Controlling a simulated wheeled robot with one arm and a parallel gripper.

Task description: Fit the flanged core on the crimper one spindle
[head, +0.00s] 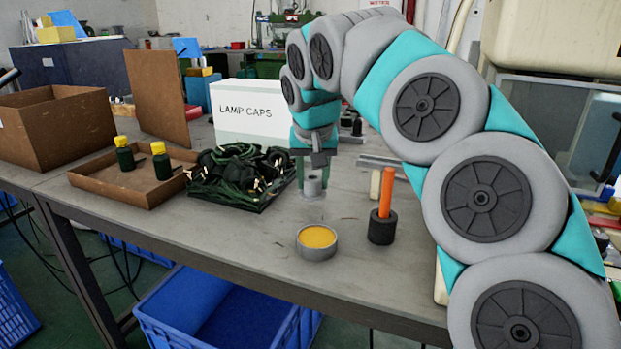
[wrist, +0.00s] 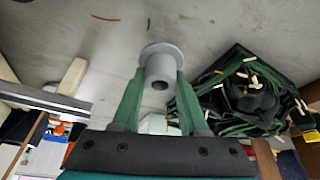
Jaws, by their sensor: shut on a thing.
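The flanged core (head: 313,186) is a grey hollow cylinder with a wide round flange at its lower end. My gripper (wrist: 160,76) is shut on it, with one green finger on each side of the cylinder. In the wrist view the core (wrist: 160,63) shows its open bore, with the flange at the far end. In the head view my gripper (head: 312,176) points down and holds the core over the bench, right of the dark green cable pile. I cannot make out the crimper one spindle for certain in either view.
On the bench (head: 265,236) stand a round tin with yellow contents (head: 317,238), a black cup holding an orange stick (head: 382,226), a cable pile (head: 240,172), a cardboard tray with two yellow-capped bottles (head: 120,192) and a white LAMP CAPS box (head: 252,112). The front-left bench top is clear.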

